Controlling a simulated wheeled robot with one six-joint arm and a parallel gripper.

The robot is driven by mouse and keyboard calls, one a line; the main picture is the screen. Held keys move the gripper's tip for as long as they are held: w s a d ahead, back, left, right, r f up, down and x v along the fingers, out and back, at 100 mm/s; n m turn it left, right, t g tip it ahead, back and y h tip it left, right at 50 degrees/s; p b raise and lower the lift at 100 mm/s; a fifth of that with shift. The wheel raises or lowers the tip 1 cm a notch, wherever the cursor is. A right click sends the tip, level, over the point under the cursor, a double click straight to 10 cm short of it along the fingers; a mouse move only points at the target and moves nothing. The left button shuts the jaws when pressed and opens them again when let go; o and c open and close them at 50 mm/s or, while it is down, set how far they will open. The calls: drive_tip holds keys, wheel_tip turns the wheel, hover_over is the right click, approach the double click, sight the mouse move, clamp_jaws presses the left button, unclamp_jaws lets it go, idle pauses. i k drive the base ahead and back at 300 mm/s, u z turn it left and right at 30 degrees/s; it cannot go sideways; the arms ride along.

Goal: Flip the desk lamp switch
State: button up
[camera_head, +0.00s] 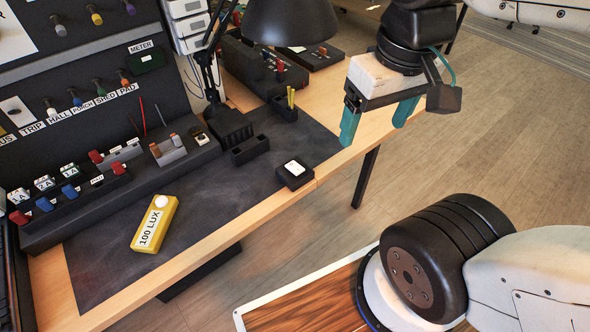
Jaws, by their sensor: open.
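A black desk lamp has its shade (290,24) at the top of the view, with its base (228,127) on the dark desk mat. A small black box with a white rocker (294,173) sits near the desk's right front edge; it looks like the lamp switch, though no label is readable. My gripper (377,122) has two teal fingers spread apart with nothing between them. It hangs to the right of the switch box and apart from it, and appears higher than the desk. Whether the rocker is tipped on or off is too small to tell.
A yellow meter marked 100 LUX (155,223) lies on the mat (110,265). A black holder with yellow sticks (286,106) stands behind the switch box. A row of switches and terminals (115,175) lines the labelled panel at left. Open floor (480,140) is at right.

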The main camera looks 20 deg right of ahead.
sight(293, 167)
drive_tip(key=z, duration=0.2)
drive_tip(key=k, duration=0.45)
drive_tip(key=z, duration=0.55)
drive_tip(key=k, duration=0.9)
drive_tip(key=u, duration=0.3)
drive_tip(key=i, duration=0.9)
drive_tip(key=u, duration=0.3)
